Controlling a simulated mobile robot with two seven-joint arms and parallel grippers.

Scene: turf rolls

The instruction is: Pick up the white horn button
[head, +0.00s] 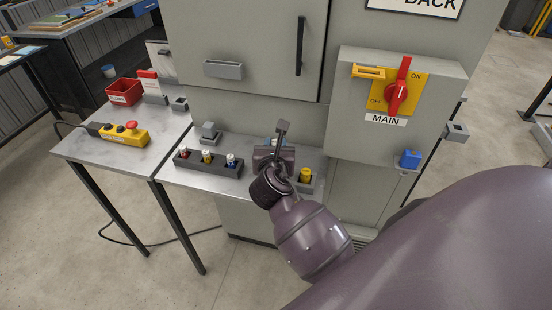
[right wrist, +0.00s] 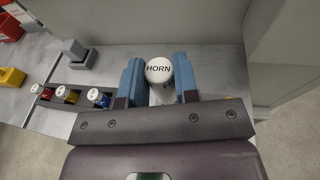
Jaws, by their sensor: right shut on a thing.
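The white horn button (right wrist: 159,70), a round white cap lettered HORN, sits between the two blue fingers of my right gripper (right wrist: 160,82) in the right wrist view. The fingers press on it from both sides. In the head view my right gripper (head: 277,143) is over the back of the small metal table, against the grey cabinet. My own wrist hides the button there. I cannot tell whether the button is clear of what is under it. My left gripper is not in view.
A dark rack (head: 208,164) with red, yellow and blue capped pieces stands left of my gripper. A yellow piece (head: 305,175) stands just right of it. The cabinet (head: 245,40) closes off the back. A yellow box with a red button (head: 127,132) lies on the left table.

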